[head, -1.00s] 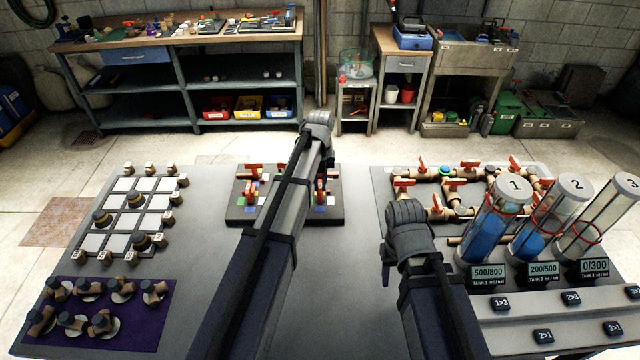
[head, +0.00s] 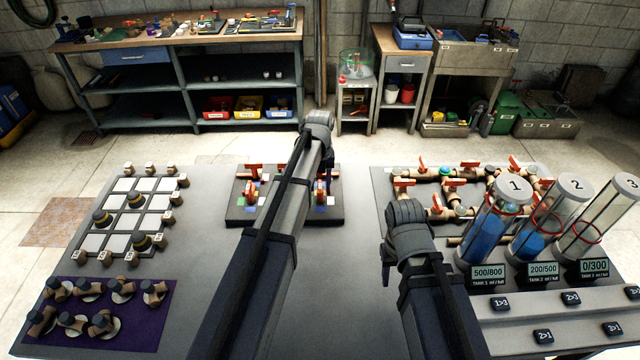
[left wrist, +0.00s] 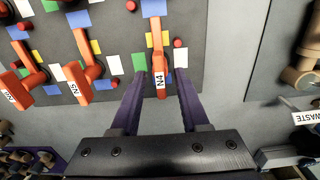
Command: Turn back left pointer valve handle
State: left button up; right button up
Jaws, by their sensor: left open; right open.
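A dark board (head: 240,213) with orange-red handles and coloured squares lies on the grey table, partly hidden behind my left arm. In the left wrist view, handles labelled N4 (left wrist: 158,62), N5 (left wrist: 80,82) and N6 (left wrist: 20,88) show on it. Which one the task calls the left pointer valve handle I cannot tell. My left gripper (left wrist: 160,82) is open, with its two purple fingers on either side of the N4 handle's labelled end. Contact is not clear. My right gripper (head: 386,274) is mostly hidden under its own wrist, away from the board.
To the right stand a pipe board (head: 383,186) with red valve handles and tanks (head: 487,234) with labelled buttons. To the left are a white-tiled grid (head: 93,242) and a purple mat (head: 150,325) with several knobs. Bare table lies between grid and board.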

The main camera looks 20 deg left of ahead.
aim_at(321, 187)
pick_arm(q)
jog(key=shift+r+p, duration=3.8)
jog(key=shift+r, duration=0.1)
jog(key=shift+f, duration=0.1)
jog(key=shift+s+d, duration=0.1)
jog(key=shift+d, duration=0.05)
jog(key=s+d+f+n+b, duration=0.1)
jog(key=s+d+n, duration=0.3)
jog(key=s+n, duration=0.4)
jog(key=s+d+f+n+b, duration=0.1)
jog(key=s+d+n, duration=0.4)
jog(key=s+n, duration=0.3)
jog(key=s+d+f+n+y+b, duration=0.1)
jog(key=s+d+n, duration=0.3)
jog(key=s+n, duration=0.5)
jog(key=n, duration=0.4)
jog(key=shift+d+f+b, duration=0.2)
jog(key=shift+b, duration=0.15)
